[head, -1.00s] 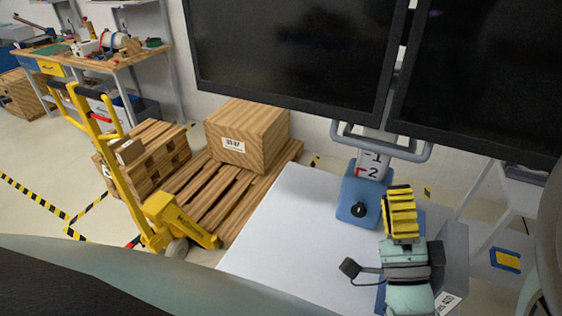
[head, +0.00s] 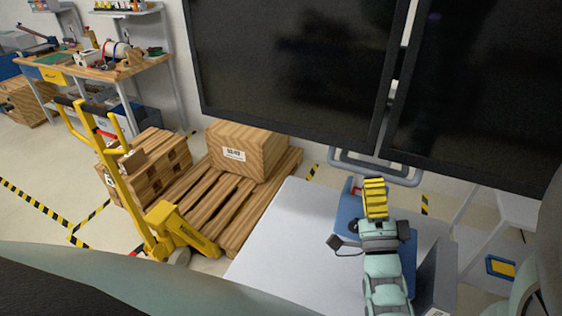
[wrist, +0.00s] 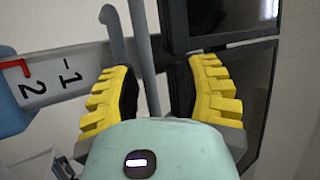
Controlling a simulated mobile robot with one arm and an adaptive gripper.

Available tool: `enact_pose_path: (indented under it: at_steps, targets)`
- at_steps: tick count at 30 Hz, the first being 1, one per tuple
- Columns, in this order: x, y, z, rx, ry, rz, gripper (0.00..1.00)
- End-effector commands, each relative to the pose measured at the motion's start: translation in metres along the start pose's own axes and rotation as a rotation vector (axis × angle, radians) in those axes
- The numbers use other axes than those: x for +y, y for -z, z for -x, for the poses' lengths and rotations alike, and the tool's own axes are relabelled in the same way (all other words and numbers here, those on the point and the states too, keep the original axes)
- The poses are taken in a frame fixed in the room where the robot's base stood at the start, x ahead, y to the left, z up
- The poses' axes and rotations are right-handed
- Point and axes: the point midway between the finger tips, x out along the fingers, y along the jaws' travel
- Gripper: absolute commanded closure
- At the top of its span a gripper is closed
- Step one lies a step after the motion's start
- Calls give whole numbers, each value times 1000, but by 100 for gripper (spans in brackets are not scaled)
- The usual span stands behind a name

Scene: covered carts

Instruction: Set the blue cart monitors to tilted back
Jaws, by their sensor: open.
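Two black monitors, left (head: 290,70) and right (head: 480,95), hang side by side above the cart. Their exact tilt is hard to tell. Below them is a grey tube handle (head: 404,181) on a post that rises from a blue base (head: 348,212). My gripper (head: 375,184) is open in front of the post, just below the handle, and hides the number scale. In the wrist view my gripper (wrist: 160,82) has its yellow fingers spread, with grey handle tubing (wrist: 146,55) showing between them. Contact cannot be told. The scale (wrist: 45,82) shows at left, the dark monitors (wrist: 225,85) at right.
The pale cart top (head: 285,240) is mostly clear left of my arm. A wooden pallet (head: 225,205) with a cardboard box (head: 247,150) and a yellow pallet jack (head: 140,205) stand left. A workbench (head: 105,65) is at the far left.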

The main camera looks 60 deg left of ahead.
Motion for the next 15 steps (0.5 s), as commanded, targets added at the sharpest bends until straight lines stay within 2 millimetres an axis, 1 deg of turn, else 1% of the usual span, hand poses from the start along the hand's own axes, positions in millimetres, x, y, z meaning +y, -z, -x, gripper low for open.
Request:
enact_pose_path:
  at_steps: [1,12,15]
  targets:
    - [0,-2,-7,-4,2,-3,54]
    - [14,-5,-28,-4,-3,-3,54]
    - [12,-5,-34,-4,0,-3,54]
